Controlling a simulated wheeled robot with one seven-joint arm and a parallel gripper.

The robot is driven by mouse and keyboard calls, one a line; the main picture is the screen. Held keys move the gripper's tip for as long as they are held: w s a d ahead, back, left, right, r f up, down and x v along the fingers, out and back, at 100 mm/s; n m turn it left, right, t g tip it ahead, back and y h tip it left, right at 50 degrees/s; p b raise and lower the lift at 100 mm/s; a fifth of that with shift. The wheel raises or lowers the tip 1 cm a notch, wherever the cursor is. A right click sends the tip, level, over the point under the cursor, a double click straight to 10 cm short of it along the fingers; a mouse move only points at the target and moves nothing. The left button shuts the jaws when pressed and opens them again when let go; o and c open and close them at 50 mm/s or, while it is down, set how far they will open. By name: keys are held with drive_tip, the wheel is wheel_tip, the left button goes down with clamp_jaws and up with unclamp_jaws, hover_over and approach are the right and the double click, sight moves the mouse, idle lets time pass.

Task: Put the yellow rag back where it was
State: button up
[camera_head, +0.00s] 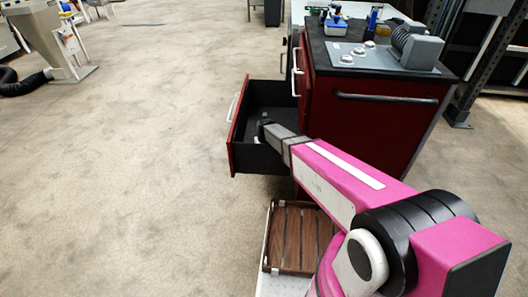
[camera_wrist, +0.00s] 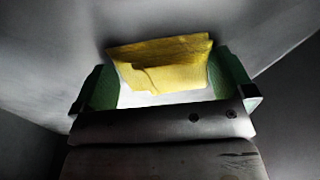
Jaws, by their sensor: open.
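My gripper (camera_wrist: 165,88) is open, with a green finger on each side of the view. The rag is at the far end of the gap between the fingers; I cannot tell whether they touch it. In the head view, my gripper (camera_head: 264,128) is down inside the open drawer (camera_head: 238,128) of the dark red cabinet (camera_head: 375,118). The rag is hidden in the head view.
The drawer's front and side walls stand around my gripper. The cabinet top holds a grey plate with knobs (camera_head: 365,55), a grey ribbed device (camera_head: 415,47) and small blue items. A wooden slatted tray (camera_head: 295,235) lies below the drawer.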

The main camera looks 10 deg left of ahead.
drive_tip(key=shift+s+d+r, duration=0.1)
drive_tip(key=shift+s+r, duration=0.1)
drive_tip(key=shift+r, duration=1.75)
drive_tip(key=shift+s+d+r, duration=0.1)
drive_tip(key=shift+s+r, duration=0.1)
drive_tip(key=shift+r, duration=1.7)
